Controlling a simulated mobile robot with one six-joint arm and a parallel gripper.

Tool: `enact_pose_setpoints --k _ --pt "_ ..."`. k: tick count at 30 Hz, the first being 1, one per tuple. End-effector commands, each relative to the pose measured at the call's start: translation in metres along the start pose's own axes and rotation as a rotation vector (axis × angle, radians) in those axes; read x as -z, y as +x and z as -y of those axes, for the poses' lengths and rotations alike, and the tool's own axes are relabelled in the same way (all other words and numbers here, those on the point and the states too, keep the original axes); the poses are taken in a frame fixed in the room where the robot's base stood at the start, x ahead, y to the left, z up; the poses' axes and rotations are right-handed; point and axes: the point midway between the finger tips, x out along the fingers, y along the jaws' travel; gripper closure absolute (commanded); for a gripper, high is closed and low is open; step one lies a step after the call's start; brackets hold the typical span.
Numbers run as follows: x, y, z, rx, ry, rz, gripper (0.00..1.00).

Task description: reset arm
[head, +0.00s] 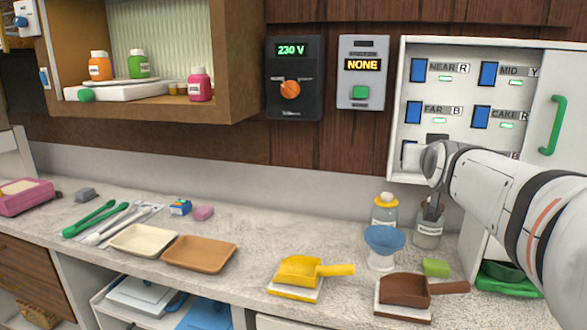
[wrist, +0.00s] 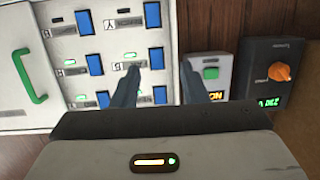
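My gripper (head: 424,158) is raised in front of the lower part of a white switch panel (head: 398,110) on the wall at the right of the head view. In the wrist view my gripper (wrist: 161,78) shows two blue-grey fingers standing apart, with nothing held between them. The panel (wrist: 45,35) fills the upper left there, with several blue switches and lit green lights. In the head view, labels read NEAR R, MID Y, FAR B and CAKE R. My arm and gripper hide the lower switches. Whether the fingers touch the panel is not clear.
A 230 V dial box (head: 293,78) and a NONE display box (head: 362,72) hang left of the panel. A green door handle (head: 552,125) is at right.

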Motion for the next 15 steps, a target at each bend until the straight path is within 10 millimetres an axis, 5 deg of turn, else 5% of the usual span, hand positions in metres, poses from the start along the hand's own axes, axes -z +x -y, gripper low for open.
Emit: enact_pose_setpoints --k 5,12,15 --pt "-0.078 -0.031 0.023 0.029 -0.016 0.273 0.6" --pt "-0.217 -0.128 0.054 0.114 -0.092 0.781 0.6" --pt "-0.257 -0.169 0.057 0.141 -0.126 0.946 0.6"
